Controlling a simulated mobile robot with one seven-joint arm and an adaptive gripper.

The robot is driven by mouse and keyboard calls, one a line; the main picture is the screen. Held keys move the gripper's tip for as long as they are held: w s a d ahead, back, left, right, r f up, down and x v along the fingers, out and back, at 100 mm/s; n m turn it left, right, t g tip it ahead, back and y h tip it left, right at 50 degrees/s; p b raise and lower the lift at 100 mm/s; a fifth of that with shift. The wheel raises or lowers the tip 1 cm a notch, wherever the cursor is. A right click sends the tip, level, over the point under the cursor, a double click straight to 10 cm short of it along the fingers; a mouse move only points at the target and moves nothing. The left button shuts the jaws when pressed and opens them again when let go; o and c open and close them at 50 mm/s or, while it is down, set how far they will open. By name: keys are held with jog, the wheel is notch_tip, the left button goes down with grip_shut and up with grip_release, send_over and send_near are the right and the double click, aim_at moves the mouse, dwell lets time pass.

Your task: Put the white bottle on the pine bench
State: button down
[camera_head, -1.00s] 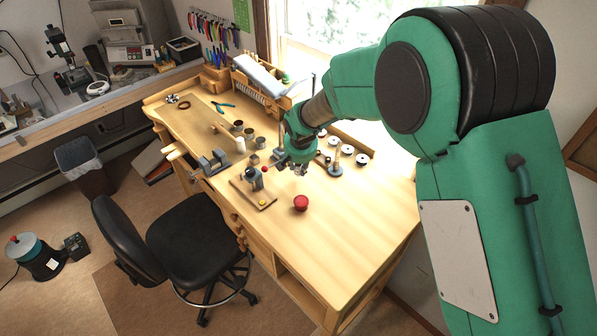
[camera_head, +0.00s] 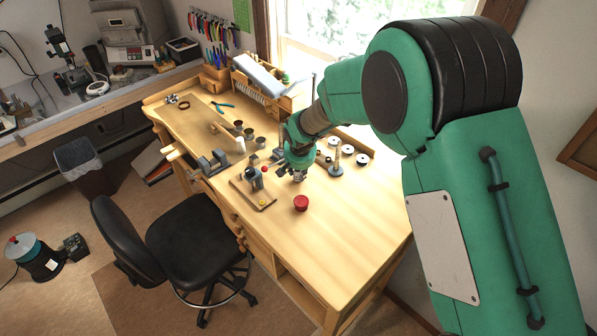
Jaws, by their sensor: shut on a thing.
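The pine bench (camera_head: 345,235) runs along the window, with a wide bare stretch at its front right. My gripper (camera_head: 298,177) hangs low over the middle of the bench, close to the top. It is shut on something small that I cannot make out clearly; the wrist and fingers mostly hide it. A small white upright cylinder (camera_head: 240,146) stands on the bench to the left, apart from my gripper; it is too small to tell whether it is the white bottle.
A red round thing (camera_head: 301,203) stands just in front of my gripper. A small wooden board with a tool (camera_head: 254,190) lies to its left. Spools (camera_head: 348,150) stand behind right. A black chair (camera_head: 190,245) is at the bench's front.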

jog(key=shift+f, duration=0.1)
jog(key=c, duration=1.4)
grip_release()
jog(key=shift+o, duration=0.2)
jog(key=p+v, duration=0.1)
jog(key=v, duration=1.1)
jog(key=shift+r, duration=0.2)
